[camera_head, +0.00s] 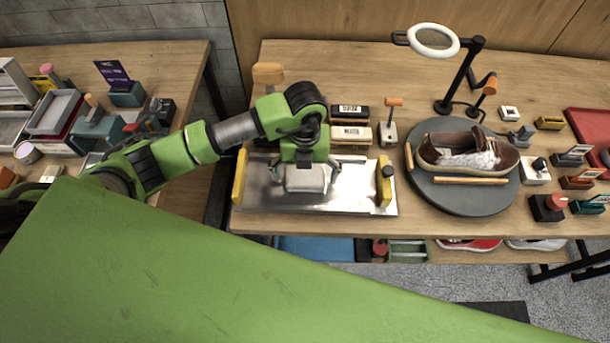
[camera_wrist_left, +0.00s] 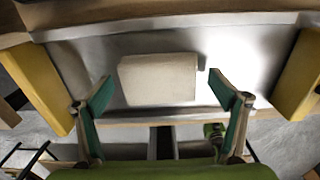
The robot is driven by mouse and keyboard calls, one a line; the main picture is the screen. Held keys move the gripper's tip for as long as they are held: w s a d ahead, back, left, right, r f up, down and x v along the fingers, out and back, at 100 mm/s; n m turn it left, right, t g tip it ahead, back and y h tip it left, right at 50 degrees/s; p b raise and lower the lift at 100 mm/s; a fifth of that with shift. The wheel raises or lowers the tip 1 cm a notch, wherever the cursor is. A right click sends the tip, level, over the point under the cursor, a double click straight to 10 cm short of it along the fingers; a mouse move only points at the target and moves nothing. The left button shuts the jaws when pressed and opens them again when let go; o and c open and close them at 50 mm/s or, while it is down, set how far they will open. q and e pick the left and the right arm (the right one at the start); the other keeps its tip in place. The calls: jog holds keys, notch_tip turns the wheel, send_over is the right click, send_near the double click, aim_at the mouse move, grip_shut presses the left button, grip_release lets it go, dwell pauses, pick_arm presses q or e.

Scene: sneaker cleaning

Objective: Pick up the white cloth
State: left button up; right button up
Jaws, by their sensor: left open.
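The white cloth (camera_head: 306,180) looks like a folded off-white block lying on a shiny metal tray (camera_head: 350,199). In the left wrist view the cloth (camera_wrist_left: 158,80) lies flat on the metal, ahead of the fingertips. My left gripper (camera_head: 304,172) is over the tray, directly above the cloth, and hides part of it in the head view. In the left wrist view its two green-padded fingers (camera_wrist_left: 166,98) are spread wider than the cloth, with nothing between them. My right gripper is not in view.
Yellow bars (camera_head: 240,177) (camera_head: 384,180) edge the tray at both ends. Brushes (camera_head: 351,134) stand behind it. A brown sneaker (camera_head: 455,152) rests on a dark round turntable (camera_head: 440,198) to the right, beneath a ring lamp (camera_head: 433,40). A side table with boxes stands left.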

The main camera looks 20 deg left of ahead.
pick_arm(q)
jog(key=c, duration=1.2)
jog(key=shift+r, duration=0.1)
jog(key=shift+r, duration=0.2)
notch_tip(320, 180, up, 2)
jog(key=shift+w+r+b, duration=0.1)
jog(key=shift+b, duration=1)
jog(key=d+r, duration=0.1)
jog(key=r, duration=0.1)
jog(key=d+r+b, duration=0.1)
jog(key=d, duration=0.1)
jog(key=d+r, duration=0.1)
jog(key=r, duration=0.1)
jog(key=shift+s+d+r+b, duration=0.3)
jog(key=shift+s+d+b, duration=0.05)
jog(key=shift+b, duration=0.05)
jog(key=shift+s+d+r+b, duration=0.3)
jog(key=shift+d+r, duration=0.5)
jog(key=shift+d, duration=0.75)
jog(key=shift+s+d+r+b, duration=0.35)
jog(key=shift+d+r, duration=0.4)
jog(key=shift+d, duration=0.75)
jog(key=shift+s+d+r+b, duration=0.3)
jog(key=shift+d+r, duration=0.5)
jog(key=shift+d, duration=0.75)
